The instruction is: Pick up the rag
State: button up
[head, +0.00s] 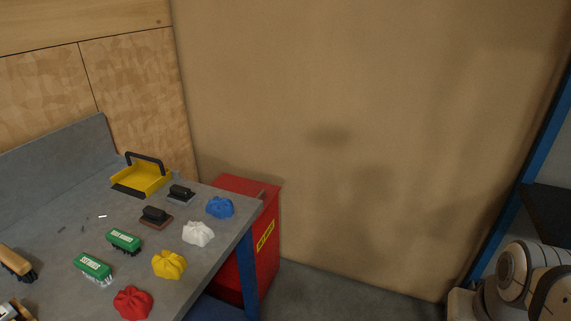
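Several crumpled rags lie in a row along the right side of the grey workbench (60,225). A blue rag (220,207) is at the far corner. A white rag (198,233) is nearer, then a yellow rag (169,265), then a red rag (133,303) at the near end. They are apart from each other. My gripper is not in view; only white rounded links, which look like part of my arm, show at the bottom right, well away from the bench.
The bench also holds a yellow dustpan (148,179), a dark-handled block (155,217), a smaller one (181,194), two green brushes (125,241) (93,267), a wooden-backed brush (17,263) and small scraps. A red cabinet (265,255) stands beside it. Floor (340,295) is clear to the right.

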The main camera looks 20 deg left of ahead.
aim_at(219, 208)
jog(key=u, duration=0.55)
jog(key=i, duration=1.25)
jog(key=u, duration=1.05)
jog(key=i, duration=0.35)
jog(key=u, duration=0.2)
jog(key=k, duration=0.7)
jog(key=u, duration=0.2)
jog(key=i, duration=0.75)
jog(key=z, duration=0.1)
